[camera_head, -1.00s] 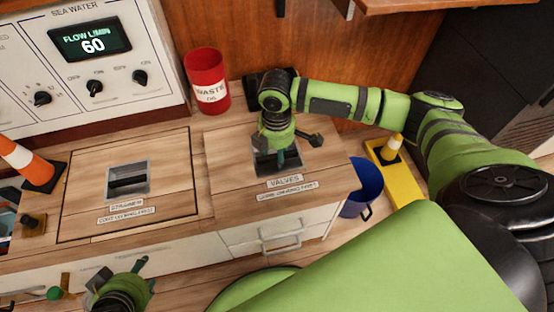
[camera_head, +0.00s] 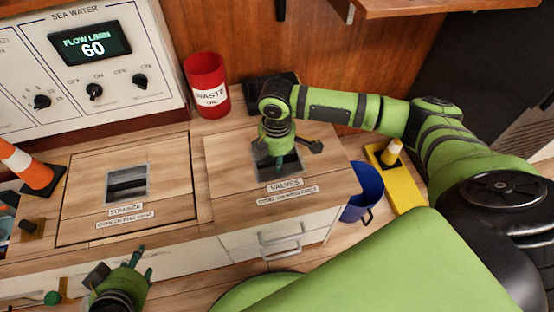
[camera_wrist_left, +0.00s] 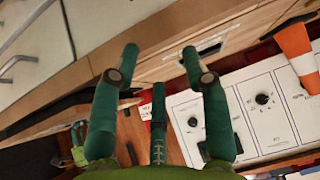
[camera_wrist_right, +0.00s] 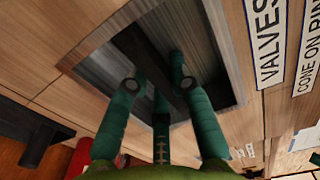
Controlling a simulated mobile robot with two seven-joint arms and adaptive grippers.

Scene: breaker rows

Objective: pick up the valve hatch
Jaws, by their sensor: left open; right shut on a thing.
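The valve hatch (camera_head: 230,165) is a wooden panel in the counter top, labelled VALVES, with a square metal recess. It lies level with the counter as far as I can see. My right gripper (camera_head: 279,160) points down into this recess. In the right wrist view its fingers (camera_wrist_right: 157,85) are shut on the dark bar (camera_wrist_right: 143,52) that crosses the recess; the fingers partly hide the bar. My left gripper (camera_head: 122,268) is open and empty, in front of the counter and left of the drawers; it also shows in the left wrist view (camera_wrist_left: 161,62).
The strainer hatch (camera_head: 85,190) lies left of the valve hatch. A red waste oil bin (camera_head: 207,88) stands behind. A blue bucket (camera_head: 362,192) and a yellow stand (camera_head: 402,188) are at the right. An orange cone (camera_head: 30,168) stands far left.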

